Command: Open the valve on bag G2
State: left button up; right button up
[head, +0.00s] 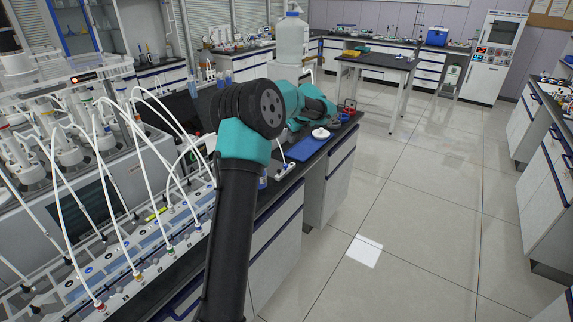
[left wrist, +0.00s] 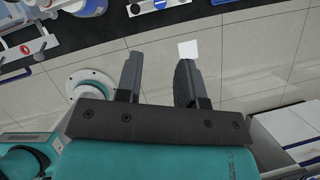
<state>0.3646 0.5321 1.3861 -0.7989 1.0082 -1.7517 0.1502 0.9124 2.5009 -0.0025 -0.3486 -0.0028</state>
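My left gripper (left wrist: 157,62) is open in the left wrist view, with two dark fingers apart and nothing between them. The tiled floor shows beyond its fingertips. In the head view my left arm rises from the bottom and bends away over the bench; its fingers cannot be made out there. No bag marked G2 can be read in either view. A row of white units with coloured fittings and white tubes (head: 113,270) stands at the lower left of the head view. My right gripper is not in view.
Bottles with white tubes (head: 65,150) crowd the left bench. A blue tray (head: 307,147) with a white item (head: 320,133) lies near the bench edge. A large clear jug (head: 292,40) stands behind my arm. The floor (head: 430,210) to the right is clear.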

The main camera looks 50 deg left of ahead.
aim_at(286, 165)
pick_arm(q)
jog(key=shift+f, duration=0.1)
jog(key=x, duration=1.7)
jog(key=shift+d+f, duration=0.1)
jog(key=shift+f, duration=0.15)
jog(key=shift+c, duration=0.4)
jog(key=c, duration=0.6)
jog(key=shift+o, duration=0.2)
